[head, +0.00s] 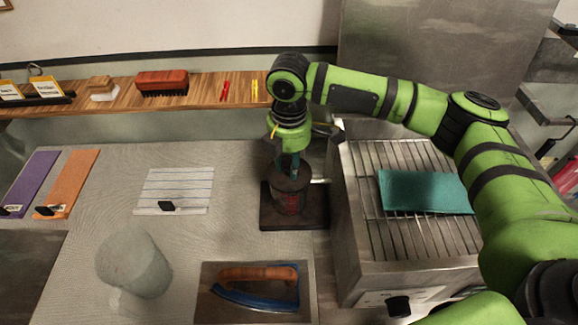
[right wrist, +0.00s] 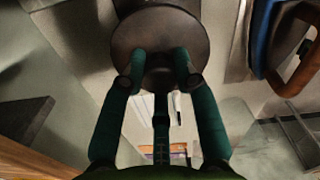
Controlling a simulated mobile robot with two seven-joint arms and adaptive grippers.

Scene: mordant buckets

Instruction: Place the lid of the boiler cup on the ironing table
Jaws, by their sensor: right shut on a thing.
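The boiler cup (head: 291,203) is a dark round vessel with a reddish mark, upright on a dark square base at the right edge of the grey cloth-covered ironing table (head: 90,230). My right gripper (head: 290,166) is directly above it, pointing down and shut on the lid. The dark round lid (right wrist: 160,35) shows in the right wrist view between and beyond the fingertips (right wrist: 159,84). The lid is at the cup's top; I cannot tell whether it rests there or is slightly raised. The fingers hide its grip. My left gripper is not in view.
A blue iron with an orange handle (head: 258,272) lies on a metal plate at the front. A grey cylinder (head: 133,262) stands at left. A striped paper (head: 172,190) lies mid-table. A metal rack with teal cloth (head: 425,192) is at right.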

